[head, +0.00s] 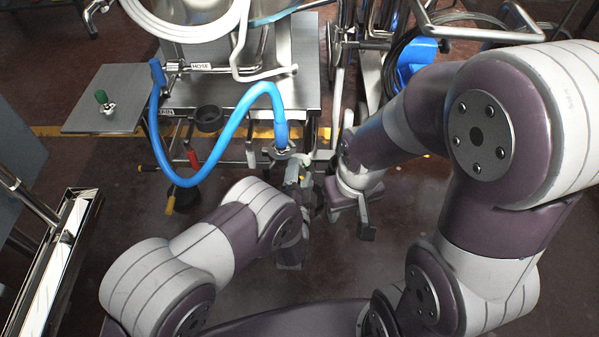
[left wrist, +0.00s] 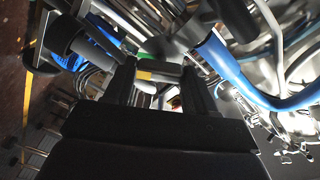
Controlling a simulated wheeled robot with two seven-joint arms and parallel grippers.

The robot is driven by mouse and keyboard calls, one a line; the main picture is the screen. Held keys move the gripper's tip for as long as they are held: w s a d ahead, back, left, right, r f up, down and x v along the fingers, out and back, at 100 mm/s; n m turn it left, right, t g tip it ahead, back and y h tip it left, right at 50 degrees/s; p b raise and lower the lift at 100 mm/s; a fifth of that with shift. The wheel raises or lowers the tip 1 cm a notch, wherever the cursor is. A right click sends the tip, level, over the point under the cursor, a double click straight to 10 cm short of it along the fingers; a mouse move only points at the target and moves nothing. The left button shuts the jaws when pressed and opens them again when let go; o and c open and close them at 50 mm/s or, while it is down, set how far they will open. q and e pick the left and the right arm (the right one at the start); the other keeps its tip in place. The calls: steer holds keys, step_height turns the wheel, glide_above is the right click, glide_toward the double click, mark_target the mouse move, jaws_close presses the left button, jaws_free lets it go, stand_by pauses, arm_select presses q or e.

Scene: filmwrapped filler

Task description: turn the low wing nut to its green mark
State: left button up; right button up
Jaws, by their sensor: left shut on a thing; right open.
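My left gripper (head: 302,180) reaches up to the front of the steel cart, below the end of the blue hose. In the left wrist view its two dark fingers (left wrist: 160,88) are shut on a small grey piece with a yellow patch (left wrist: 146,75), which looks like the low wing nut. A green patch (left wrist: 144,57) shows just beyond it, at the upper left. I cannot tell how the wing lines up with the green. In the head view the nut is mostly hidden by the gripper. My right gripper (head: 352,212) is open and empty, just to the right of the left one.
The blue hose (head: 226,140) loops in front of the steel cart (head: 298,95), close to my left gripper. A red-handled valve (head: 192,158) and a black cup (head: 208,119) are left of it. A side plate (head: 105,118) carries a green-topped knob (head: 101,97). Steel tubing stands behind my right arm.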

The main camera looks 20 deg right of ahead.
arm_select(q)
steer(key=shift+w+d+r, duration=0.1)
steer(key=shift+d+r, duration=0.05)
steer(key=shift+r, duration=0.1)
steer(key=o, duration=1)
steer(key=shift+f, duration=0.1)
steer(key=shift+o, duration=0.2)
steer(key=shift+f, duration=0.1)
